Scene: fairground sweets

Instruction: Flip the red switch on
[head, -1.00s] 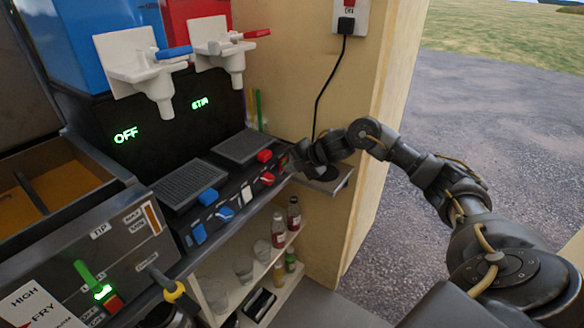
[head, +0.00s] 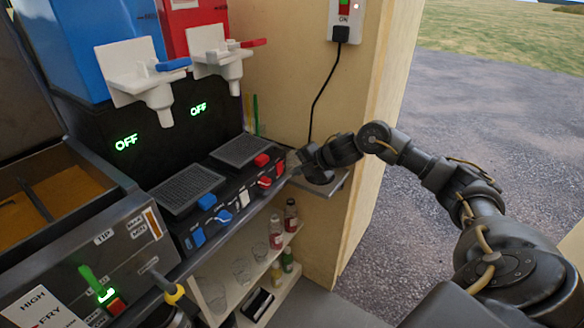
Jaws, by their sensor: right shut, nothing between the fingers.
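The slush machine's dark front panel (head: 233,207) carries red and blue controls. One red control (head: 262,160) sits at the upper right of the panel, and another red switch (head: 265,182) sits lower, on the front slope. The display (head: 198,109) under the red tank reads OFF in green. My right gripper (head: 293,163) is shut and empty at the right end of the panel, close beside the red controls. Whether it touches one cannot be made out. My left gripper is not in view.
Blue controls (head: 198,236) sit to the left, with another OFF display (head: 126,142) above them. White taps (head: 221,61) overhang the drip grates (head: 240,150). Bottles (head: 276,232) and glasses stand on a shelf below. A wall socket (head: 342,20) with a cable is behind.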

